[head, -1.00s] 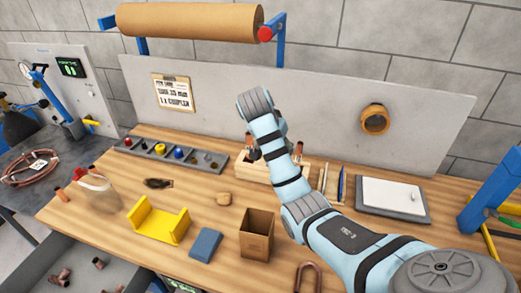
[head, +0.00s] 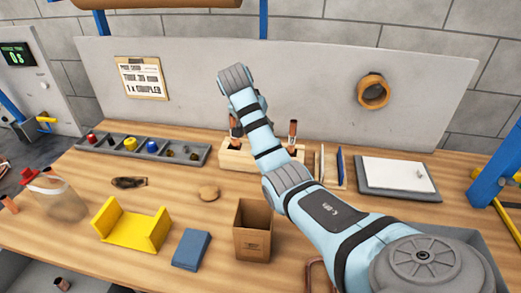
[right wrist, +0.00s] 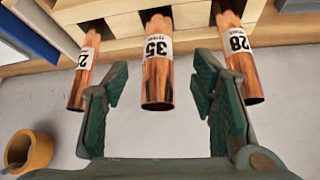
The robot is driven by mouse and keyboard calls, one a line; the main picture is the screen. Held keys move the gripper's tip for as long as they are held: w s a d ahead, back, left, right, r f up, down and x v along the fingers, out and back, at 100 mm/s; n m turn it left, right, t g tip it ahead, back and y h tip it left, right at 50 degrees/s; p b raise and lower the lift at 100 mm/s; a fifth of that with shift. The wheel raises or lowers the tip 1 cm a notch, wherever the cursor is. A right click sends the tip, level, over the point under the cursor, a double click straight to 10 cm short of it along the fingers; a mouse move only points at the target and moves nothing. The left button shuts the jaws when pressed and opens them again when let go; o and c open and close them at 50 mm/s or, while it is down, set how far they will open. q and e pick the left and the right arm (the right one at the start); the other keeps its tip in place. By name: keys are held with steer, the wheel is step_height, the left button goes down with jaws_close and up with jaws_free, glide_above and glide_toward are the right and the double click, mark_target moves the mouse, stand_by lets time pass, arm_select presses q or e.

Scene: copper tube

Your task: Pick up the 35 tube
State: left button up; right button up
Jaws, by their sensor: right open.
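The 35 tube (right wrist: 157,80) is a copper tube with a white "35" label, in the middle of three tubes in the right wrist view. It stands in the pale wooden rack (head: 232,160). The open fingers of my right gripper (right wrist: 158,92) are on either side of it, with a gap visible on both sides. The 28 tube (right wrist: 238,62) is to the right, just beyond the right finger. Another labelled tube (right wrist: 85,68) is to the left, its number hard to read. In the head view, my right arm hides the gripper and the middle tube.
A cardboard box (head: 253,232), a blue block (head: 191,249) and a yellow cradle (head: 130,228) are on the front of the bench. A parts tray (head: 140,150) is left of the rack. A white-topped grey case (head: 411,178) is to the right. A grey panel (head: 300,85) stands behind.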

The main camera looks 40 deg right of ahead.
steer(key=x, duration=0.4)
steer(key=shift+d, duration=0.5)
steer(key=shift+w, duration=0.15)
steer(key=c, duration=0.4)
jaws_close()
